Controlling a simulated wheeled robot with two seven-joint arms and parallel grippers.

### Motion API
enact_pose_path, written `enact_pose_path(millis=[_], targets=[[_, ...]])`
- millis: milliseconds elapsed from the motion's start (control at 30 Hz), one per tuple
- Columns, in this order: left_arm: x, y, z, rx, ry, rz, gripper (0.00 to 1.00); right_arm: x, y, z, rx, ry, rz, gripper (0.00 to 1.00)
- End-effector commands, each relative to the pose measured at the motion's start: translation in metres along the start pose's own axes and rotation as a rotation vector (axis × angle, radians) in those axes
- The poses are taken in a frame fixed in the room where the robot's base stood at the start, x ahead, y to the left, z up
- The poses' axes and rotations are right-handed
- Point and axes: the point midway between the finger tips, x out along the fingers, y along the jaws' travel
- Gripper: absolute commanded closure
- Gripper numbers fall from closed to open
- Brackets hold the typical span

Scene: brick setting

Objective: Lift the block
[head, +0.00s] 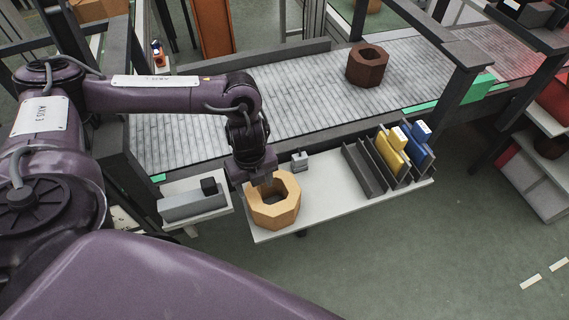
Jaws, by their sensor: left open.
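A tan, many-sided wooden block (274,213) with a wide hole through its top stands at the left front of a white shelf (330,200). My left gripper (264,186) points down at the block's back left rim, its fingertips at the edge of the hole. The jaws are open; the fingers are small and dark, and I cannot tell whether they touch the block. A dark brown block (367,70) of similar shape stands on the grey conveyor (290,95) farther back. My right gripper is not in view.
A small grey piece (299,161) sits behind the tan block. A dark rack (365,170) with yellow and blue binders (392,155) stands to the right on the shelf. A grey device (195,203) lies on a tray at left. Dark conveyor posts (459,100) rise behind.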

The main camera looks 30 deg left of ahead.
Motion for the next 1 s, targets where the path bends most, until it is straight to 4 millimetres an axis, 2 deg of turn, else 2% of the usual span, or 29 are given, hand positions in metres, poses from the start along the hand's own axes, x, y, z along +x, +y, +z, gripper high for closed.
enact_pose_path(millis=[67, 300, 400, 467, 600, 700, 833, 1000], targets=[[0.008, 0.001, 0.0, -0.001, 0.002, 0.004, 0.43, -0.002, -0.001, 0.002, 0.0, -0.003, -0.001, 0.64], [0.034, 0.002, -0.003, 0.001, 0.0, 0.005, 0.43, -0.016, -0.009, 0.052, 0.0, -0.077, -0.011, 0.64], [0.049, 0.001, -0.004, 0.001, -0.001, 0.005, 0.43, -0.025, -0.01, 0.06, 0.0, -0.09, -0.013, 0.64], [0.06, 0.0, -0.004, 0.001, 0.0, 0.003, 0.43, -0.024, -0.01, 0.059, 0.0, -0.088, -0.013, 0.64], [0.073, 0.001, -0.004, 0.0, -0.001, 0.002, 0.43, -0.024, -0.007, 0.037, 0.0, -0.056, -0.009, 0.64], [0.075, 0.001, -0.004, 0.001, -0.001, 0.001, 0.43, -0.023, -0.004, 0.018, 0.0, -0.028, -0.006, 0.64], [0.075, 0.0, -0.004, 0.001, -0.001, 0.0, 0.43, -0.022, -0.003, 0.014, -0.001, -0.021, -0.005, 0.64], [0.074, 0.0, -0.004, 0.0, -0.001, 0.0, 0.64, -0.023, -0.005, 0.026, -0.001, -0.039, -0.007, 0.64]])
